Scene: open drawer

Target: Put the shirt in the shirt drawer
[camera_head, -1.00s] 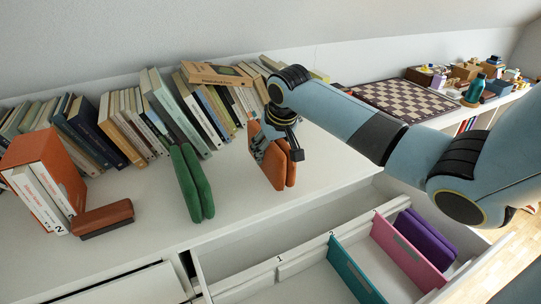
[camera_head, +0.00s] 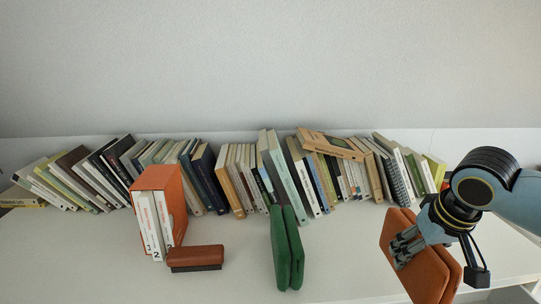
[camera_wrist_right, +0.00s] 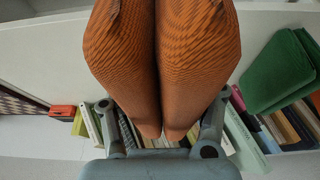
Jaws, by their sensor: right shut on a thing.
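An orange folded shirt (camera_head: 428,275) is at the lower right of the head view, standing tilted on its edge. My right gripper (camera_head: 402,248) is shut on it, with its grey fingers against the cloth. In the right wrist view the orange shirt (camera_wrist_right: 165,60) fills the upper middle as two rounded halves between my fingers (camera_wrist_right: 165,140). A green folded garment (camera_head: 287,250) stands upright on the white top to the left, apart from the gripper; it also shows in the right wrist view (camera_wrist_right: 278,75). The drawer is out of view now. My left gripper is not in view.
A long row of books (camera_head: 235,180) leans along the wall at the back. An orange box file (camera_head: 172,190) with white volumes and a brown brush-like block (camera_head: 196,256) stand left of the green garment. The white top (camera_head: 345,255) is clear between the green garment and the orange shirt.

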